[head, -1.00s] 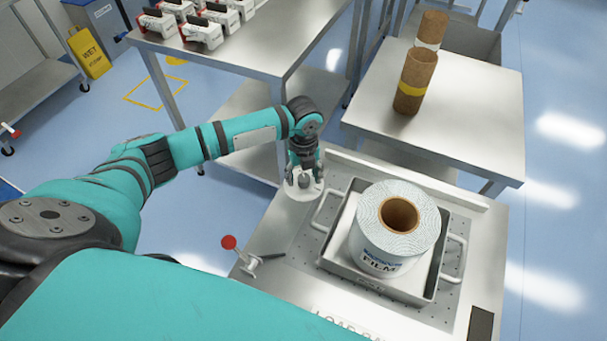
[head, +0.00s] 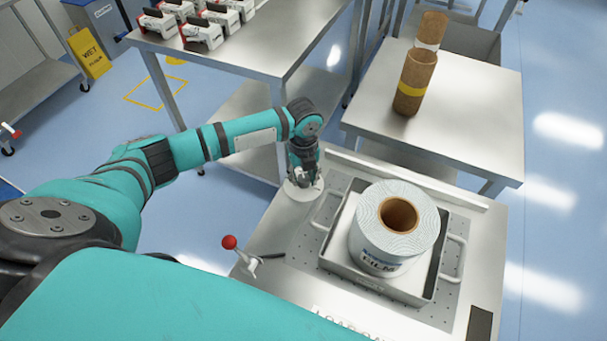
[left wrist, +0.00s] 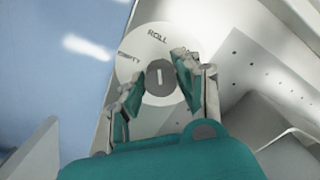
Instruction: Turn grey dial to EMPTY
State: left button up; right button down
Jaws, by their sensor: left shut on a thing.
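The grey dial (left wrist: 160,77) sits at the centre of a white round plate (left wrist: 138,64), at the left of the metal bench top. The plate reads ROLL at the top and EMPTY at the left. The dial's pale mark points up the picture, toward ROLL. My left gripper (left wrist: 158,82) has a finger on each side of the dial and is shut on it. In the head view the left gripper (head: 304,178) points down over the plate (head: 303,190) and hides the dial. My right gripper is not in view.
A metal tray (head: 431,292) with a film roll (head: 384,236) stands right of the dial. A red-knobbed lever (head: 230,242) is nearer, at lower left. A side table (head: 450,110) holds brown tubes (head: 413,82); another table (head: 260,55) stands behind.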

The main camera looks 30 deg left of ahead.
pick_arm(q)
jog(key=shift+r+n+p, duration=0.2)
jog(key=shift+n+p, duration=0.3)
jog(key=shift+p, duration=0.1)
grip_shut()
jog(key=n+p, duration=0.6)
jog(key=n, duration=0.1)
jog(key=shift+n+p, duration=0.3)
jog(key=shift+p, duration=0.1)
jog(key=shift+f+n+p, duration=0.15)
jog(key=shift+n+p, duration=0.75)
jog(key=shift+n, duration=0.6)
